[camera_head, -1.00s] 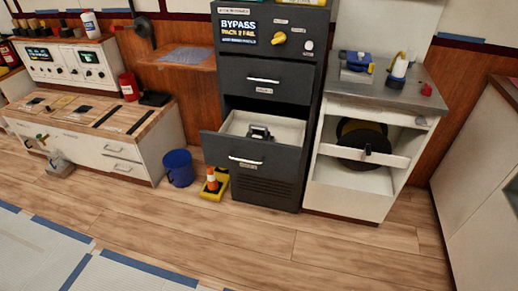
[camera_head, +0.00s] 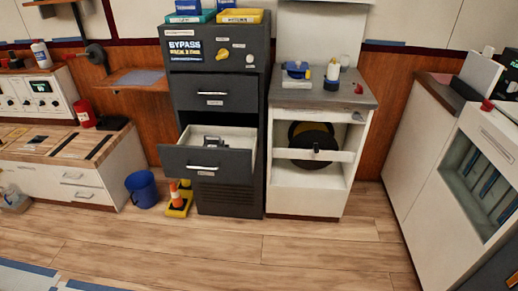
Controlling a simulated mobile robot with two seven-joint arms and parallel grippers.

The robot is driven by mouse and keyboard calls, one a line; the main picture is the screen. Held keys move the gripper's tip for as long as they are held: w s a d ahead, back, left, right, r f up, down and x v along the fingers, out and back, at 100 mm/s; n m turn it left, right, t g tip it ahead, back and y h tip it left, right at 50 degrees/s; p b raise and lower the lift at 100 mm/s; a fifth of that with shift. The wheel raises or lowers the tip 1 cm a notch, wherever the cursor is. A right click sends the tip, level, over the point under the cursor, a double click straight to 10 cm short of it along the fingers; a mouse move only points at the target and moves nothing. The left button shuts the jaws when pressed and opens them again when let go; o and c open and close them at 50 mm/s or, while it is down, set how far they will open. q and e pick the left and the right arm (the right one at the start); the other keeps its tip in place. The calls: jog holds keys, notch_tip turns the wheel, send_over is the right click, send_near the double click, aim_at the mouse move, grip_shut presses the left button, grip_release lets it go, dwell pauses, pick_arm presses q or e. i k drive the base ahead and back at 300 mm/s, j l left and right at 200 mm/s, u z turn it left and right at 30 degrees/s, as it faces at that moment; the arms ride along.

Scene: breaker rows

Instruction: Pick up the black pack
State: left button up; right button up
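A small dark object (camera_head: 211,142) lies inside the open lower drawer (camera_head: 237,161) of the dark grey cabinet. It is mostly black with lighter grey parts. The drawer's front hides its lower part, and it is too small to tell whether it is the black pack. Another flat black item (camera_head: 113,123) lies on the left workbench beside a red canister (camera_head: 84,113). Neither of my grippers shows in the head view.
A blue bucket (camera_head: 142,188) and a yellow base with an orange cone (camera_head: 179,196) stand on the floor left of the cabinet. A white unit (camera_head: 305,201) with a dark reel (camera_head: 311,140) adjoins its right side. The wooden floor (camera_head: 250,250) in front is clear.

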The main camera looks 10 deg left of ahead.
aim_at(219, 144)
jog(key=j+z, duration=0.1)
jog(key=z, duration=0.4)
jog(key=j+z, duration=0.15)
jog(key=z, duration=0.35)
jog(key=j, duration=1.35)
jog(key=i+j, duration=0.15)
jog(key=j, duration=2.5)
jog(key=i, duration=0.05)
